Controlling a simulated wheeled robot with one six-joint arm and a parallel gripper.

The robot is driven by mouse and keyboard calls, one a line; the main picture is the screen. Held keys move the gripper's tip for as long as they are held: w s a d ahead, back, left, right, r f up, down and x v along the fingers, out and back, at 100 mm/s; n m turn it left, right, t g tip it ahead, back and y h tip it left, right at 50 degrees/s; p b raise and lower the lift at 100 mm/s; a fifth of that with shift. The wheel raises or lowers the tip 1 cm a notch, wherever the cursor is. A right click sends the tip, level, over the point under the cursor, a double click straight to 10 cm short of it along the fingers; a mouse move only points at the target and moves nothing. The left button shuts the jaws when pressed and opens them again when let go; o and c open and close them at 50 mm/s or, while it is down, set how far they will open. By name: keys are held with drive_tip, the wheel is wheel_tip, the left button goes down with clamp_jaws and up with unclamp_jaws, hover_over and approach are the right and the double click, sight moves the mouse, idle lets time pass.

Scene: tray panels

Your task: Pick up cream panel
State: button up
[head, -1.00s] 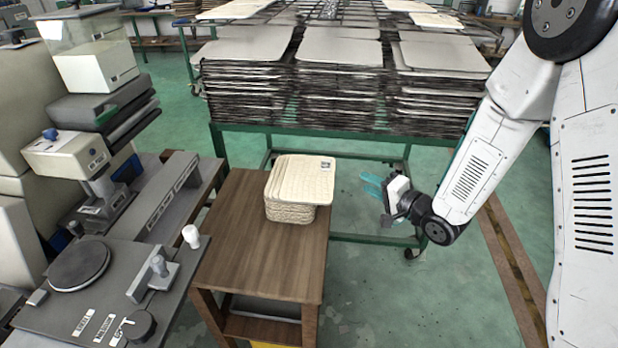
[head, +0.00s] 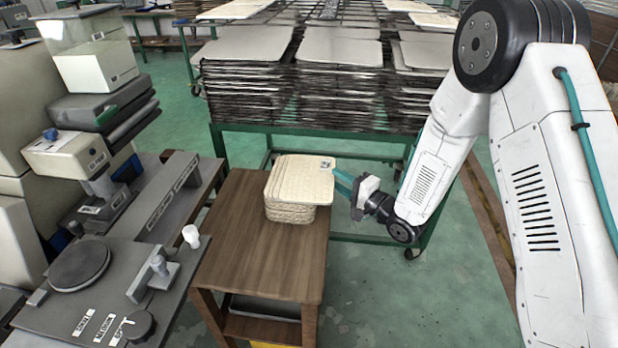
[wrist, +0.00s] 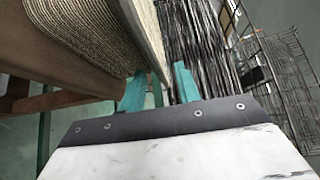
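The cream panel (head: 300,178) is the top sheet of a stack on the brown wooden table, with a small dark label at its back right corner. It overhangs the stack (head: 290,212) on the right. My gripper (head: 343,184) is at the panel's right edge, its teal fingers pointing at the stack. In the wrist view my gripper (wrist: 160,88) is open, with its two fingers apart. The panel's edge (wrist: 150,40) reaches toward the gap between them. I cannot tell whether either finger touches it.
The wooden table (head: 250,255) has bare room in front of the stack. A green-framed rack (head: 300,128) with piles of sheets stands behind. Grey machinery (head: 100,290) stands close on the left. Open green floor lies to the right of the table.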

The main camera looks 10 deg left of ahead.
drive_tip(key=shift+c, duration=0.3)
clamp_jaws()
